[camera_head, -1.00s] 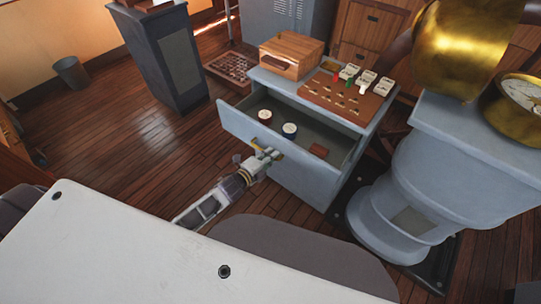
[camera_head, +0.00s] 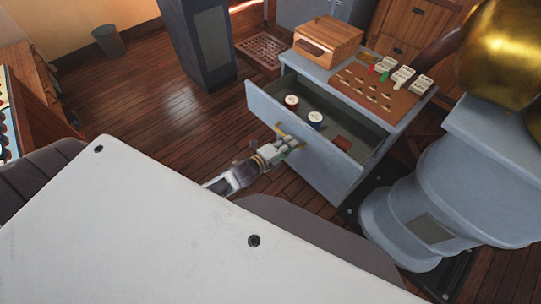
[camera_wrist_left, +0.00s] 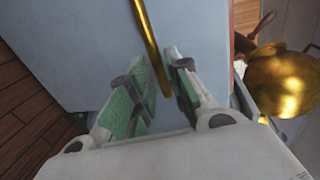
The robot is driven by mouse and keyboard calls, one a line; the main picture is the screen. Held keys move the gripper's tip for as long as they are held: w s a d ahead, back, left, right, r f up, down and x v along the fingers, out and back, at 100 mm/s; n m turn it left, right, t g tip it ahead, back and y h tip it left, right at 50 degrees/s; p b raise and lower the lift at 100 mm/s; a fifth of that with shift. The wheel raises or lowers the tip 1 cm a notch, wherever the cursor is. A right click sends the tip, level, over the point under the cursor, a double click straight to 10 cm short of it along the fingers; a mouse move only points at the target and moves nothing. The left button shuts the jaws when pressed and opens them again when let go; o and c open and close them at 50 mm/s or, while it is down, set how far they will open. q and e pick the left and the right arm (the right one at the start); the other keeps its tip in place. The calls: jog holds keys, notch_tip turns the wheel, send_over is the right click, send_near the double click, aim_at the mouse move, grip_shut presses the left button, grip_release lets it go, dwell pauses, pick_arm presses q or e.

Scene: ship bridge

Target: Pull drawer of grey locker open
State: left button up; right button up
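The grey locker (camera_head: 322,172) stands right of centre in the head view. Its top drawer (camera_head: 292,119) is pulled well out, with its inside in sight. A brass handle (camera_wrist_left: 148,35) crosses the drawer front in the wrist view. My left gripper (camera_head: 287,145) is at this handle in the head view. My right gripper is not in view.
A wooden box (camera_head: 328,41) and a peg board (camera_head: 377,90) sit on the locker. A grey pedestal (camera_head: 440,180) stands close on the right. Floor (camera_head: 150,115) is clear at left.

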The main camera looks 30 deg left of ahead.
pick_arm(q)
jog(key=v, duration=0.9)
jog(key=shift+s, duration=0.15)
dwell(0.4)
dwell(0.7)
